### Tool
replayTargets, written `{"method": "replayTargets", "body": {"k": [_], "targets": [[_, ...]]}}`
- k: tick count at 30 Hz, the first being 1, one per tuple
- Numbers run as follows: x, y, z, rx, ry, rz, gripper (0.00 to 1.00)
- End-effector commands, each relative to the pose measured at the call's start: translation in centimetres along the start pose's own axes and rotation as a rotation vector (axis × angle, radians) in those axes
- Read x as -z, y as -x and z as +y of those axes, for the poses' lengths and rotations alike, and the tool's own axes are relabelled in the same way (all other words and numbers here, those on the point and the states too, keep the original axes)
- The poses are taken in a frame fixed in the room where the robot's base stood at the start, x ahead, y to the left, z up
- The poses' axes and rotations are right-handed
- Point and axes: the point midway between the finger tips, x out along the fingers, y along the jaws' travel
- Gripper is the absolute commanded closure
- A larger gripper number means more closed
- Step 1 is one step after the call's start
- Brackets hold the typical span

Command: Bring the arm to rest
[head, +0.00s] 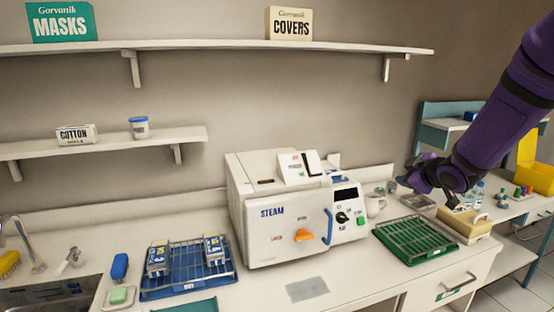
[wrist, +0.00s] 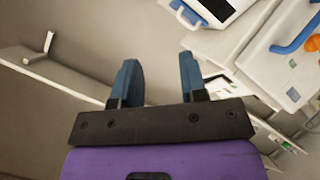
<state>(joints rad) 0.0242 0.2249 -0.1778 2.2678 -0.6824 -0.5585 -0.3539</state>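My purple arm reaches in from the right in the head view. My gripper (head: 412,184) is in the air right of the steam sterilizer (head: 283,226), above the counter near the green rack. In the wrist view, the two blue fingers of my gripper (wrist: 160,80) stand apart with nothing between them. The wrist view also shows part of the white sterilizer (wrist: 290,60) at the right, with its blue handle.
A green rack (head: 416,241), a white mug (head: 376,205) and a tan box (head: 470,224) stand below my arm. A blue rack (head: 187,285) with packs lies left of the sterilizer. Shelves (head: 220,45) run along the wall. The air around my gripper looks free.

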Motion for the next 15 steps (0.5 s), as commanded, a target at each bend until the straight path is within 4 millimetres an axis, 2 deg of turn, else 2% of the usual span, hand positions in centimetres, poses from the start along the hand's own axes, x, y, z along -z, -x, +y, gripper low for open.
{"method": "replayTargets", "body": {"k": [1,7,11,15], "targets": [[0.7,1.7,0.7,-0.016,-0.033,-0.031,0.61],[1.8,7.7,1.6,-0.046,-0.191,-0.174,0.61],[2.4,12.0,1.3,-0.052,-0.300,-0.256,0.61],[2.9,16.6,0.2,-0.045,-0.421,-0.340,0.61]]}}
